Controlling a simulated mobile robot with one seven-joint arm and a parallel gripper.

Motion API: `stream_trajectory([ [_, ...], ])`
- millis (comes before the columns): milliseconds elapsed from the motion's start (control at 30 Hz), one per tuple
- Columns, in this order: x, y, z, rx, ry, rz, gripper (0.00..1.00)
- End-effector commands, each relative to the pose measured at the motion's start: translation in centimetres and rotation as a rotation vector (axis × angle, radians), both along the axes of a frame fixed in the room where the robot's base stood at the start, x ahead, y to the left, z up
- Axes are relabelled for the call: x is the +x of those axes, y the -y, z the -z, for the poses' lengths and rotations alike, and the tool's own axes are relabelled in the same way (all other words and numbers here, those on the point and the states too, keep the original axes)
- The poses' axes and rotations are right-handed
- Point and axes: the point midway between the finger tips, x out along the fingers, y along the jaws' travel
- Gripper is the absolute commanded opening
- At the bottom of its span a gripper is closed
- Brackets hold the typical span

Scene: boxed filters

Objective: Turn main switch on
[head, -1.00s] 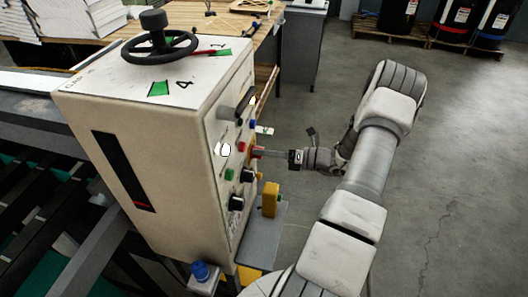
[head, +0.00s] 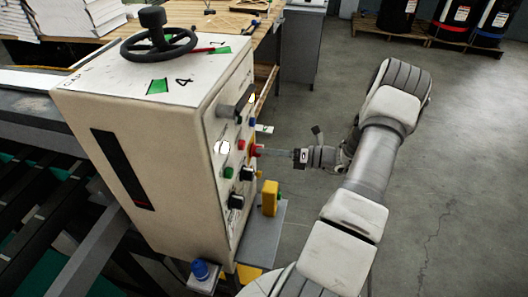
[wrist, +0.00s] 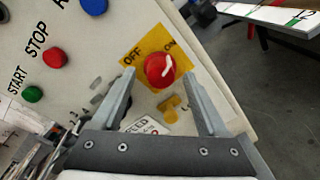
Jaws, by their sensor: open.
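The main switch is a red round knob (wrist: 158,70) on a yellow plate (wrist: 140,57) marked OFF and ON. The white bar on the knob points up and right, toward the ON word. In the head view the red knob (head: 254,150) shows on the cabinet's right side face. My gripper (wrist: 158,76) is open, with one finger on each side of the knob and a visible gap to both. In the head view my gripper (head: 268,152) reaches the panel from the right; its fingertips are too small to judge contact.
The white cabinet (head: 135,150) carries a black handwheel (head: 158,45) on top. A green START button (wrist: 33,94), a red STOP button (wrist: 55,57) and a blue button (wrist: 94,6) sit left of the switch. Open floor (head: 460,170) lies to the right.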

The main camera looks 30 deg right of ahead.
Motion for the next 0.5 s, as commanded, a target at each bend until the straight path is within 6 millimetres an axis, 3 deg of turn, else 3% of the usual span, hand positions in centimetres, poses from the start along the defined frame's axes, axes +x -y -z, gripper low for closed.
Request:
stream_trajectory([
  [500,-9.0,8.2,-0.8,-0.002,-0.002,0.006,0.77],
])
